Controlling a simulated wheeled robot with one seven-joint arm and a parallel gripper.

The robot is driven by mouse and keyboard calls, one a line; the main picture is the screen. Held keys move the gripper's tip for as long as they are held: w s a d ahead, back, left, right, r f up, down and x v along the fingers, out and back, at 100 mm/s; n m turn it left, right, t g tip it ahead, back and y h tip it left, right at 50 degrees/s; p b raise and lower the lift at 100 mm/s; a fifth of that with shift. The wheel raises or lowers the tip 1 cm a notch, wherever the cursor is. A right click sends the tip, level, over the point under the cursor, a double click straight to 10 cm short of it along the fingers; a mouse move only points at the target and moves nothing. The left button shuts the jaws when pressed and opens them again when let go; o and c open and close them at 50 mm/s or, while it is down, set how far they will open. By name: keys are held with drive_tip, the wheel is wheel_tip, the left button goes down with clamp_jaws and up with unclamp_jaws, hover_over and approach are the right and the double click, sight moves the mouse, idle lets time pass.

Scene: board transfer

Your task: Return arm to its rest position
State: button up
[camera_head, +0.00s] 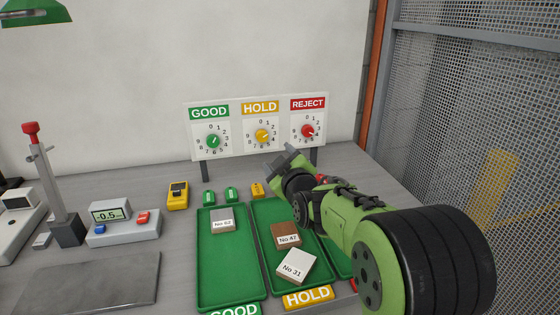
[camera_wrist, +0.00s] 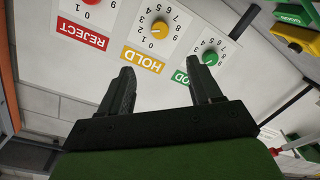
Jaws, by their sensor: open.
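My gripper (camera_head: 284,160) is at the end of my green and black arm, in front of the dial board (camera_head: 262,110). In the wrist view the gripper (camera_wrist: 160,85) is open and empty, its two fingers apart. The board shows upside down there, with its red, yellow and green dials beyond the fingers. In the head view my arm reaches in from the right, over the right side of the trays. It hides part of the REJECT tray (camera_head: 338,262).
The GOOD tray (camera_head: 231,280) holds block No 62 (camera_head: 222,220). The HOLD tray (camera_head: 265,262) holds blocks No 42 (camera_head: 285,234) and No 31 (camera_head: 296,267). A display device (camera_head: 124,226) and a stand (camera_head: 60,190) are at left. A mesh fence (camera_head: 470,110) stands at right.

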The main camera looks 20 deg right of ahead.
drive_tip(key=s+f+m+g, duration=0.3)
drive_tip(key=s+g, duration=0.1)
drive_tip(key=s, duration=0.9)
drive_tip(key=s+f+m+g+p, duration=0.1)
drive_tip(key=s+f+m+g, duration=0.25)
drive_tip(key=s, duration=0.85)
drive_tip(key=s+f+m+g, duration=0.2)
drive_tip(key=s+g, duration=0.2)
drive_tip(key=s, duration=0.9)
wheel_tip(320, 180, up, 14)
drive_tip(key=p, duration=1.3)
drive_tip(key=shift+w+a+f+h, duration=0.15)
drive_tip(key=shift+a+f+h, duration=0.05)
drive_tip(key=shift+a+h, duration=0.25)
